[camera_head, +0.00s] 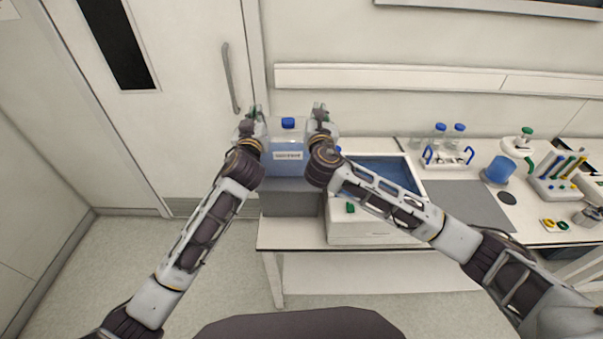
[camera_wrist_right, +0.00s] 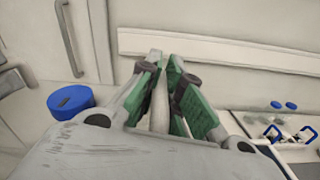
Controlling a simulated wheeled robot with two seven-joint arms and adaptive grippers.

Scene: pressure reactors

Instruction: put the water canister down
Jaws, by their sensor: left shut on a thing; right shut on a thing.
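The water canister (camera_head: 288,158) is a clear bluish container with a blue cap and a white label. In the head view it is upright between my two grippers, over a grey block at the left end of the bench. My left gripper (camera_head: 251,115) is shut on its left side near the top. My right gripper (camera_head: 320,114) is shut on its right side near the top. The right wrist view shows the green-padded fingers (camera_wrist_right: 168,95) close together, with the canister's blue cap (camera_wrist_right: 71,99) to their left. Whether the canister's base touches the block is unclear.
The grey block (camera_head: 291,203) stands at the bench's left end beside a white-fronted bath (camera_head: 375,232) with blue liquid. Further right are a bottle rack (camera_head: 447,160), a blue cup (camera_head: 499,169) and a tube rack (camera_head: 556,185). A door (camera_head: 185,90) is behind left.

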